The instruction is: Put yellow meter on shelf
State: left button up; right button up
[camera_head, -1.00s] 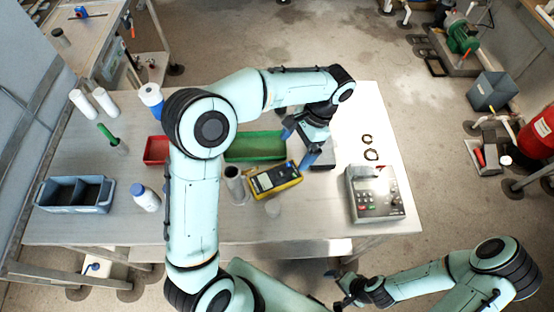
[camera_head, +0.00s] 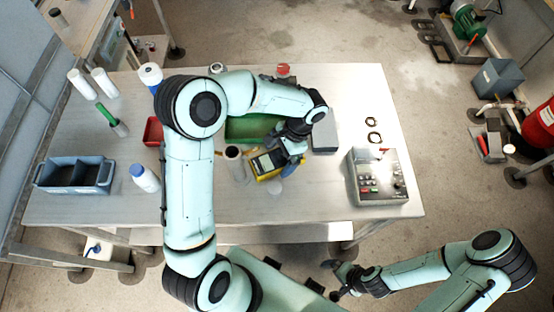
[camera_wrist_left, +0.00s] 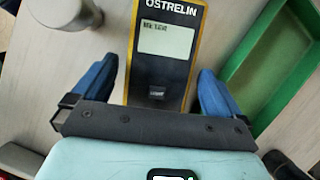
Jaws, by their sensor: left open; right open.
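The yellow meter (camera_head: 265,166), with a dark face and a yellow rim, lies on the table near its middle, partly hidden by my left gripper (camera_head: 279,163) in the head view. In the left wrist view, the meter (camera_wrist_left: 165,45) shows its screen and label between the two blue fingers. My left gripper (camera_wrist_left: 158,70) is open there, with a finger on either side of the meter and visible gaps to it. My right gripper (camera_head: 338,284) is open and empty in front of the table. A shelf-like lower surface (camera_head: 285,233) shows below the table's front edge.
A grey cylinder (camera_head: 235,162) stands just left of the meter. A green tray (camera_head: 240,128) lies behind it and a grey box (camera_head: 325,138) to the right. A control box (camera_head: 378,177) stands further right. A blue-grey bin (camera_head: 75,176) and a white bottle (camera_head: 145,178) are at left.

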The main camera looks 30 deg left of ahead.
pick_arm(q)
jog(key=shift+s+f, duration=0.1)
jog(key=shift+f, duration=0.15)
jog(key=c, duration=1.1)
jog(key=shift+r, duration=0.1)
